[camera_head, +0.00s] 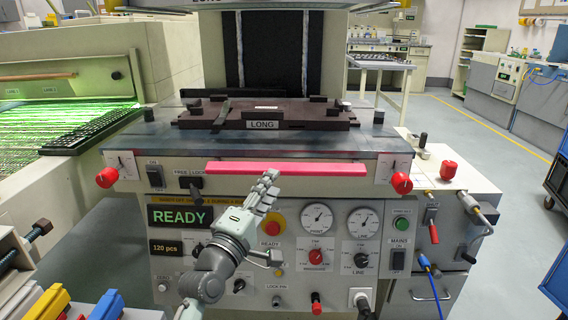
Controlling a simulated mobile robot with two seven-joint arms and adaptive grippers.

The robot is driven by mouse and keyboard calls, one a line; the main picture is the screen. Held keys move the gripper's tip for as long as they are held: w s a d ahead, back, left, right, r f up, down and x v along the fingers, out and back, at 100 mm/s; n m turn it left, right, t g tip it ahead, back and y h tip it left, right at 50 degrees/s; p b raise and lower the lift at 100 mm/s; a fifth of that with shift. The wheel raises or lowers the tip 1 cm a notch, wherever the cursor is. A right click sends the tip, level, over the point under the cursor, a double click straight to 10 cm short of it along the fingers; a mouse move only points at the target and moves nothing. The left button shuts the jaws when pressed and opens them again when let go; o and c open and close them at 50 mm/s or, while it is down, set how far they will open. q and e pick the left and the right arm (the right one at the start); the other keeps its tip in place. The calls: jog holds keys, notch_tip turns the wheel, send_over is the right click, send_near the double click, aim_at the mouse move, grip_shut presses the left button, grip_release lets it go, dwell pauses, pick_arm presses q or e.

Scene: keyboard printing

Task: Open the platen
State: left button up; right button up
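The press stands in front of me with a long pink bar (286,169) across its front edge. Behind the bar, a dark brown plate labelled LONG (330,114) lies flat on the press bed (165,140). An upright dark panel (271,50) stands behind the plate, below an upper housing cut off by the top edge. I cannot tell which part is the platen. My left gripper (263,193) is in front of the control panel, just below the pink bar, fingers pointing up. Whether it touches the bar or is open is unclear. My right gripper is not in view.
The control panel has a green READY display (179,216), gauges (317,217) and knobs. Red knobs (401,183) stick out at the press's front corners. A green-lit conveyor (60,120) is at left. Open floor (475,160) lies at right.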

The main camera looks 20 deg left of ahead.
aim_at(285, 164)
pick_arm(q)
jog(key=x, duration=0.7)
jog(key=shift+w+d+r, duration=0.1)
jog(key=shift+w, duration=0.05)
grip_shut()
